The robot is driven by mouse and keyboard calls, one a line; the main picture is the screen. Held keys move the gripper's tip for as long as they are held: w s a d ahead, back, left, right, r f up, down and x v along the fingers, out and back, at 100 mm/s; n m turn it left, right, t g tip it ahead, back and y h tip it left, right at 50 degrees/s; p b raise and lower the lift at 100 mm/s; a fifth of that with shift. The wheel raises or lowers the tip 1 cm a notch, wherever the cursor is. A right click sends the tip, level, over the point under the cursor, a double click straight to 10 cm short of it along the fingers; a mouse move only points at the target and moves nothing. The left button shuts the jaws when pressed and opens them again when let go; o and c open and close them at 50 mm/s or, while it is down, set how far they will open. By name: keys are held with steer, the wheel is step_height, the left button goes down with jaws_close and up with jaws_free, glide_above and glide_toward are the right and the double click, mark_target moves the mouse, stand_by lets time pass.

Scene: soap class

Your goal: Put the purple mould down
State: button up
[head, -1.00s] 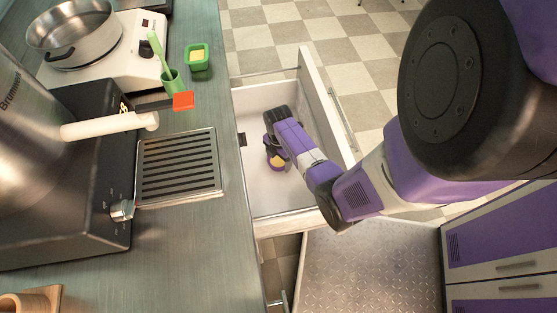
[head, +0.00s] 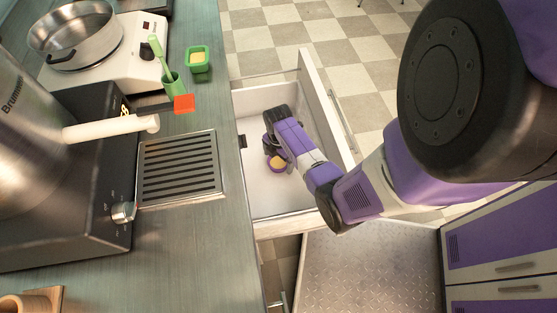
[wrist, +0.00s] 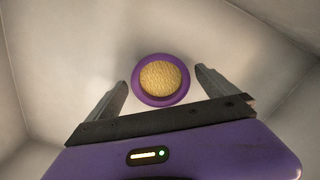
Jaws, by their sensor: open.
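The purple mould (head: 271,165) is round with a yellowish filling and rests in the open white drawer (head: 262,197). It also shows in the wrist view as a purple ring (wrist: 138,88) around a tan, textured filling. My gripper (wrist: 163,84) is open, with one finger on each side of the mould and a visible gap to both. In the head view my wrist hides part of the mould and my fingers are hard to make out.
The drawer's front panel (head: 328,110) rises to the right of my gripper.

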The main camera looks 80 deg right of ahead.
mark_target(278, 165)
step_height(278, 165, up, 11)
steer(key=p, duration=0.2)
steer(key=shift+p, duration=0.3)
stand_by(0.3)
